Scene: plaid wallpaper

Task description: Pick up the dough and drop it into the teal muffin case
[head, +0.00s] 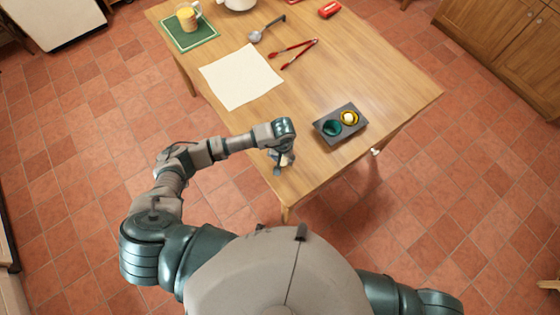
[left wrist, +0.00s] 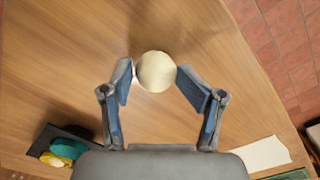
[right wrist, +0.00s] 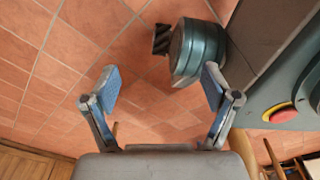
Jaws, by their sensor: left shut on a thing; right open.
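My left gripper (head: 281,164) is shut on the dough (left wrist: 156,72), a pale round ball between its fingertips, near the table's front edge. In the head view the dough is mostly hidden by the gripper. The teal muffin case (head: 332,128) sits in the left cup of a dark tray (head: 326,115), to the right of the left gripper. The case also shows at the lower left of the left wrist view (left wrist: 86,145). My right gripper (right wrist: 160,82) is open and empty, above the tiled floor.
A yellow case (head: 349,117) with something pale in it fills the tray's other cup. A cream sheet (head: 240,76), red tongs (head: 293,52), a ladle (head: 265,30), a green mat (head: 187,45) with a mug, and a red object (head: 329,9) lie farther back.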

